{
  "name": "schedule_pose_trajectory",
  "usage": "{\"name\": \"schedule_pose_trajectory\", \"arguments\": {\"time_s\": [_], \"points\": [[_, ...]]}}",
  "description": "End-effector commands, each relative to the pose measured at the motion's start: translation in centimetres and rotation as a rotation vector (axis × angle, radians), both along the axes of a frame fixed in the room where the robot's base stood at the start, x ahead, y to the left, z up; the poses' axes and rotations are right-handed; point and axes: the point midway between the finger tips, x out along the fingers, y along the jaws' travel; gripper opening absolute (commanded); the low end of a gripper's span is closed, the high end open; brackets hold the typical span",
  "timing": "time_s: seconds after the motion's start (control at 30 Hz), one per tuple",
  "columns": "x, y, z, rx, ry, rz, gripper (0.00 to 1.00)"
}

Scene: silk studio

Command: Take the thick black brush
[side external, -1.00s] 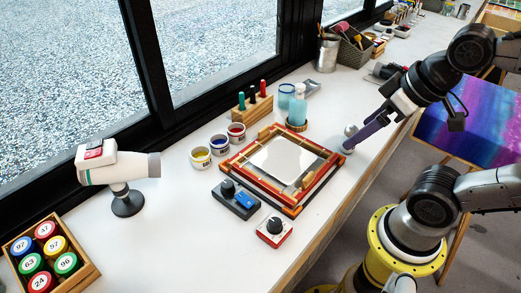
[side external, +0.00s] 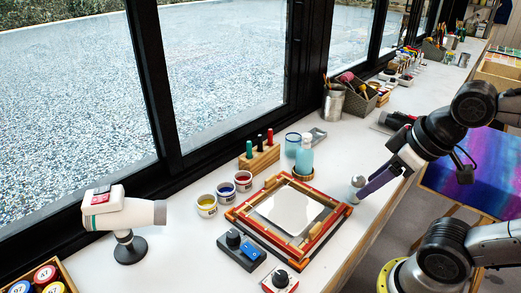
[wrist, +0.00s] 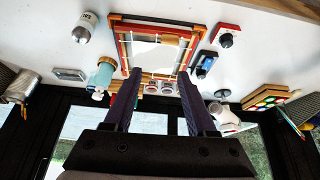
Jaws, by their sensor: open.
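In the side view a small wooden holder (side external: 259,160) stands by the window with three upright sticks, green, black and red. The black-topped stick (side external: 259,141) is in the middle; I cannot tell for sure that it is the thick black brush. My gripper (side external: 365,192) is across the table from the holder, at the table's front edge beside a silver round-topped object (side external: 357,184). In the wrist view its two purple fingers (wrist: 160,74) are spread apart with nothing held between them. There the left finger hides part of the objects near the window.
A wooden-framed screen (side external: 240,212) lies between the gripper's side and the paint pots (side external: 225,190). A blue bottle (side external: 304,158) stands near the holder. A metal cup of brushes (side external: 333,105) stands farther back. The window frame (side external: 300,60) borders the table.

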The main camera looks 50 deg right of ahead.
Motion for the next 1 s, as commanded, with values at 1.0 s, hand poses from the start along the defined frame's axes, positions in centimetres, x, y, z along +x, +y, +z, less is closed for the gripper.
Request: {"name": "schedule_pose_trajectory", "arguments": {"time_s": [1.0], "points": [[21.3,-3.2,18.9,-0.462,0.184,1.052,0.57]]}}
